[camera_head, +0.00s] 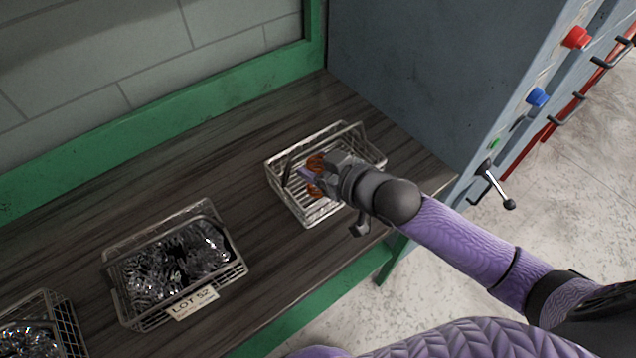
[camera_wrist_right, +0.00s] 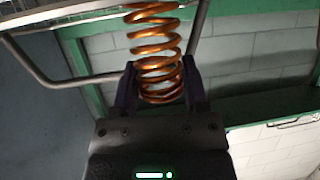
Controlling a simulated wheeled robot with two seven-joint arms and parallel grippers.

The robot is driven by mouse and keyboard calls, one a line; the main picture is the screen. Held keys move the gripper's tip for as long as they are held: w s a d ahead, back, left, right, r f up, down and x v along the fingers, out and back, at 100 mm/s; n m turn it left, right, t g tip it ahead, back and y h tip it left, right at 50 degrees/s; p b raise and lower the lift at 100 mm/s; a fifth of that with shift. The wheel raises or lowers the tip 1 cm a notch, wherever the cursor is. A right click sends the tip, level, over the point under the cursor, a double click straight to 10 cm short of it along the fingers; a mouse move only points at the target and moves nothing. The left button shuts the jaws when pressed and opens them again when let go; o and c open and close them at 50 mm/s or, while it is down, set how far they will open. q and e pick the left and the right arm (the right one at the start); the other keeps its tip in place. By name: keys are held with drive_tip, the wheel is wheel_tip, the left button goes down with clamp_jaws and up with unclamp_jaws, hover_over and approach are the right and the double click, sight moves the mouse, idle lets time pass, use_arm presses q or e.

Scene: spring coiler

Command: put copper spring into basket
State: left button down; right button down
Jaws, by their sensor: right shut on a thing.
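The copper spring (camera_wrist_right: 154,50) stands out between the two fingers of my right gripper (camera_wrist_right: 160,85) in the right wrist view. The gripper is shut on it near one end of the coil. In the head view the right gripper (camera_head: 312,180) is over the rear wire basket (camera_head: 283,198), and bits of the copper spring (camera_head: 315,163) show on either side of the fingers. The basket is otherwise empty where it shows. I cannot tell whether the spring touches the basket floor. My left gripper is not in view.
A wire basket (camera_head: 122,318) full of dark metal springs, tagged LOT 52, stands on the wooden bench (camera_head: 265,265). Another filled basket (camera_head: 62,306) is at the lower left. A grey machine cabinet (camera_head: 430,70) rises right of the bench, with a lever (camera_head: 497,185) on its side.

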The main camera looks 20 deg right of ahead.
wheel_tip(320, 180, down, 4)
drive_tip(key=shift+f+b, duration=0.1)
drive_tip(key=shift+b, duration=0.75)
drive_tip(key=shift+f, duration=0.15)
drive_tip(key=shift+c, duration=0.5)
unclamp_jaws()
drive_tip(key=p+v, duration=0.4)
drive_tip(key=v, duration=0.8)
drive_tip(key=shift+r, duration=0.3)
